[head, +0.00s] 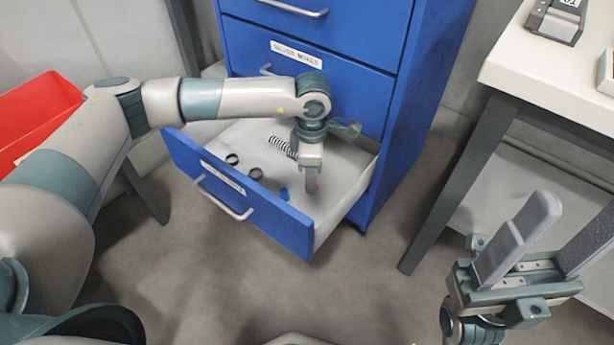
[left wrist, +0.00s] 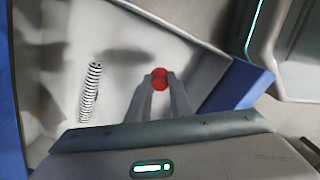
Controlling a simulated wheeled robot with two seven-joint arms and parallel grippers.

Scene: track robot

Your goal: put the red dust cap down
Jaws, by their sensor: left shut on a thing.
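The red dust cap (left wrist: 159,74) is pinched between the fingertips of my left gripper (left wrist: 160,84) in the left wrist view. In the head view only a sliver of red shows at the fingertips of my left gripper (head: 313,187), which points down inside the open lower drawer (head: 250,205). The cap is over the drawer's pale floor; I cannot tell whether it touches it. My right gripper (head: 572,235) is at the lower right of the head view, its fingers wide apart and empty, away from the drawer.
The blue cabinet (head: 350,85) stands behind. A white table (head: 545,75) is at the right and a red bin (head: 35,110) at the left.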

